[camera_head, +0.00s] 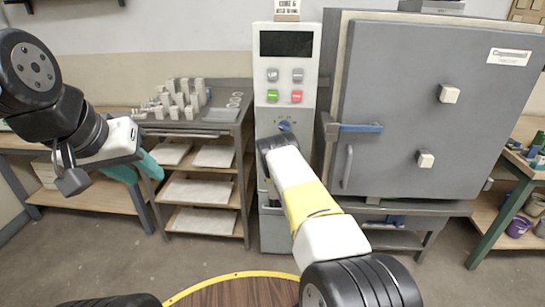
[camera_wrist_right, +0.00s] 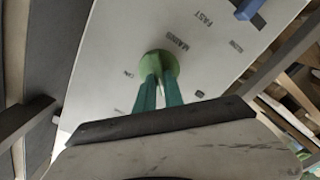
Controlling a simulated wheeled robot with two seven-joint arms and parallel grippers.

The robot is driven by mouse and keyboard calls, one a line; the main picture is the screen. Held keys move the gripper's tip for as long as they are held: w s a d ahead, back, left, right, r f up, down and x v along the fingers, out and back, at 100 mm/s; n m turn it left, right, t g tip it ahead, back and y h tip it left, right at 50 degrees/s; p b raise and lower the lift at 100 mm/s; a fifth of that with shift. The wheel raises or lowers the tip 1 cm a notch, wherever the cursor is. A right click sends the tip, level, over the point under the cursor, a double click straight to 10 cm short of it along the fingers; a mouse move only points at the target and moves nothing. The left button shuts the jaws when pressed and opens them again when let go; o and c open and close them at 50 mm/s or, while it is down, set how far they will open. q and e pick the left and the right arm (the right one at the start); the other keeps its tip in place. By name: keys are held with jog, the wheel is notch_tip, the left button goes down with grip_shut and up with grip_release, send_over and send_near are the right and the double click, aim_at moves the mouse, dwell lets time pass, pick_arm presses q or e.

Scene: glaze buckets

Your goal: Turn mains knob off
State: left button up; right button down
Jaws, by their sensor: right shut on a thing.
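The control panel (camera_head: 268,110) is a tall pale cabinet with a dark display, buttons and a blue knob (camera_head: 284,125). In the right wrist view, the green round mains knob (camera_wrist_right: 158,62) sits on the panel face, beside printed lettering that includes MAINS. My right gripper (camera_wrist_right: 159,88) is shut on this knob with its teal fingers. In the head view my right arm hides the mains knob and the fingers. My left gripper (camera_head: 136,170) hangs at the left, away from the panel, with its teal fingers apart and nothing visible between them.
A grey kiln (camera_head: 425,110) with a blue-handled latch (camera_head: 360,128) stands close right of the panel. A shelf cart (camera_head: 205,130) with small pale pieces stands to its left. A round wooden surface (camera_head: 235,292) is in front. Open floor lies between.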

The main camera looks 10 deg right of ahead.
jog(key=c, duration=1.4)
grip_release()
jog(key=shift+c, duration=0.2)
jog(key=v, duration=0.8)
